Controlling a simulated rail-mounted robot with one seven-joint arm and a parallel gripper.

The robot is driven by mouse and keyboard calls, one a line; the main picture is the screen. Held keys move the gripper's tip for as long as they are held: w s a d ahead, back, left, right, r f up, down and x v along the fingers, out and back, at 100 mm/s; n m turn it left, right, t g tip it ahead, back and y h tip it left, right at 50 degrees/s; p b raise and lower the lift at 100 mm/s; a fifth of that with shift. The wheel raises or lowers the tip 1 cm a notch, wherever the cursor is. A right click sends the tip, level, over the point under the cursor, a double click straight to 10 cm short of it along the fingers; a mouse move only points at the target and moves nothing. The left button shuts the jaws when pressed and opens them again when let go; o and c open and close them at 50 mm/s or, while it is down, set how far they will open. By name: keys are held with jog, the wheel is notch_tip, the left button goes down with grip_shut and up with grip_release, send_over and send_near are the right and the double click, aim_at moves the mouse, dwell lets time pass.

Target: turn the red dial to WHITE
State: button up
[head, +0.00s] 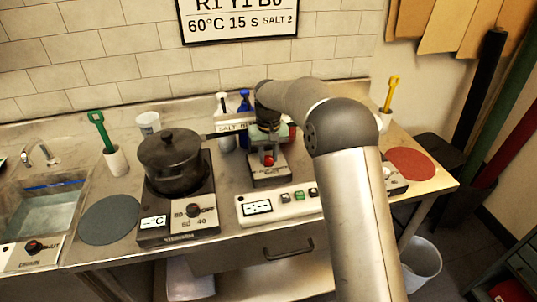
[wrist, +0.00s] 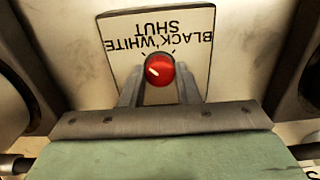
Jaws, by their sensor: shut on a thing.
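The red dial (wrist: 159,70) sits on a pale label plate (wrist: 187,75) in the wrist view. The two fingers of my gripper (wrist: 160,92) are shut on it, one on each side. The plate's lettering reads BLACK, WHITE and SHUT and appears upside down, with WHITE on the left. The dial's white pointer line slants to the upper left, toward the WHITE side. In the head view the red dial (head: 269,160) shows on a small unit under my gripper (head: 268,151), whose fingertips are partly hidden there.
A black pot (head: 172,163) stands on a hot plate (head: 179,211) to the left. A white switch box (head: 279,206) lies in front of the dial unit. A red round mat (head: 411,163) is at right, and a grey one (head: 110,220) at left.

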aim_at(269, 158)
jog(key=shift+r, duration=0.1)
jog(key=o, duration=1)
jog(key=shift+c, duration=0.2)
notch_tip(269, 158, up, 17)
jog(key=shift+r, duration=0.15)
jog(key=s+d, duration=0.7)
jog(key=s, duration=0.2)
jog(key=s+d+f+m, duration=0.1)
jog(key=s+d+f, duration=0.2)
jog(key=s, duration=0.6)
jog(key=s+d+f+m, duration=0.1)
jog(key=s+d+f, duration=0.3)
jog(key=s, duration=0.6)
jog(key=s+d+f+m, duration=0.1)
jog(key=s+d+f, duration=0.3)
jog(key=s, duration=0.5)
jog(key=shift+s+d+f+t, duration=0.2)
jog(key=shift+s+f+t, duration=0.15)
jog(key=shift+f, duration=0.55)
